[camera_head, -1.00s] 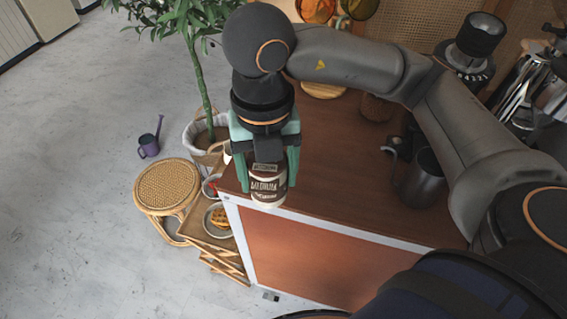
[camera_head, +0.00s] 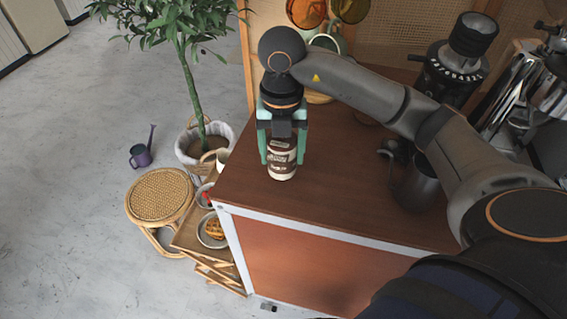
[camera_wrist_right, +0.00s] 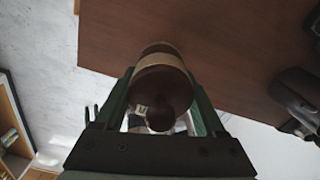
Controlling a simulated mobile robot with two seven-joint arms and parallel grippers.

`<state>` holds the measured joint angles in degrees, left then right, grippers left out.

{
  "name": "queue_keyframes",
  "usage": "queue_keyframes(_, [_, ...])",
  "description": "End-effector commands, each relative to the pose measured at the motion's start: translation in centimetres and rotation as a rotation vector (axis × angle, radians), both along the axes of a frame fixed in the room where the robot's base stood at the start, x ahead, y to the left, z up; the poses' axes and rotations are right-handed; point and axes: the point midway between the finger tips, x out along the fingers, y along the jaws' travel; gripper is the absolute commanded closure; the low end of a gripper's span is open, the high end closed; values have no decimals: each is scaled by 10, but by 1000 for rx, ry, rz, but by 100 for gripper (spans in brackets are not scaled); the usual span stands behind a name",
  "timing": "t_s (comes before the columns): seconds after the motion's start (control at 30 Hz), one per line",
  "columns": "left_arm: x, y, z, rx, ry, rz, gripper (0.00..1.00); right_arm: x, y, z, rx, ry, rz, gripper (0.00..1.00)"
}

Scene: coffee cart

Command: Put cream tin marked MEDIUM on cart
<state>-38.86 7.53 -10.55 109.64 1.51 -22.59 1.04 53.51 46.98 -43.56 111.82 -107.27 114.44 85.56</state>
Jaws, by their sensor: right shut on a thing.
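The cream tin (camera_head: 282,160) is a brown and white cylinder with lettering too small to read surely in the head view. My right gripper (camera_head: 281,155) is shut on it, with one green finger on each side. The tin is upright over the left part of the brown cart top (camera_head: 330,190); I cannot tell whether its base touches the surface. In the right wrist view the tin (camera_wrist_right: 162,85) sits between the fingers, with the cart top (camera_wrist_right: 220,50) beyond it. My left gripper is not in view.
A dark metal pitcher (camera_head: 415,185) stands at the right on the cart, near a coffee grinder (camera_head: 455,65). Left of the cart are a shelf with plates (camera_head: 213,230), a rattan stool (camera_head: 160,196) and a potted plant (camera_head: 205,140). The cart's front middle is clear.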

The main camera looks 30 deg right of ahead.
Motion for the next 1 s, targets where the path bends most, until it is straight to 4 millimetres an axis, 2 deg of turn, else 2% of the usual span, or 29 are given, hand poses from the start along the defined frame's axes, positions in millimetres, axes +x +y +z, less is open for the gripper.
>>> queue_keyframes(0.2, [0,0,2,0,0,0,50,8,-10,-17,-2,2,-1,100])
queue_keyframes(0.4, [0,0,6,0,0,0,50,7,-9,-41,-2,-1,1,100])
queue_keyframes(0.8, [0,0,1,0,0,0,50,8,-8,-47,-1,-4,0,100])
queue_keyframes(0.83, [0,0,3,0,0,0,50,8,-8,-46,-2,-2,0,24])
queue_keyframes(1.0, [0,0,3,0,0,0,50,8,-8,-46,-1,-2,0,5])
